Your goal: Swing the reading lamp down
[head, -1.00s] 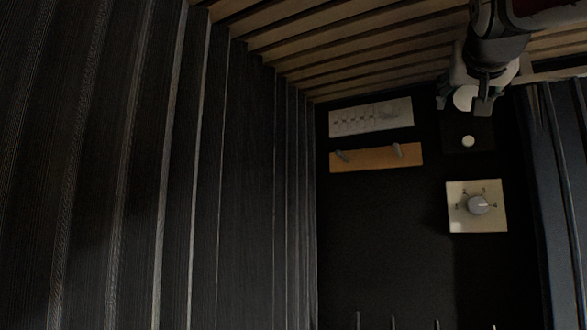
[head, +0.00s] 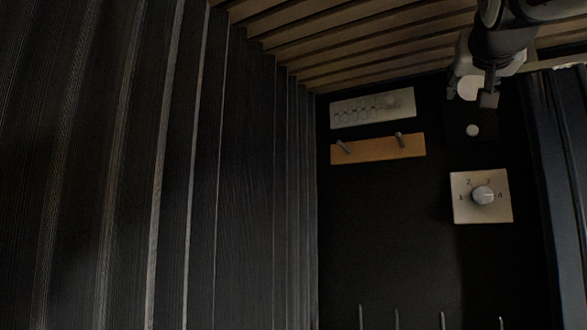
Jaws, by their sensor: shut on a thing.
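The reading lamp (head: 468,88) shows as a pale round head at the upper right of the head view, in front of a dark panel on the back wall. My gripper (head: 473,97) reaches down from the top right and is shut on the lamp, with a dark finger on either side of the pale head. The fingers and wrist hide much of the lamp, and its arm or joint cannot be made out.
A white switch panel (head: 372,108), an orange board with two pegs (head: 377,149) and a numbered dial plate (head: 466,210) are on the wall. Slatted ceiling lies above, dark ribbed wall left.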

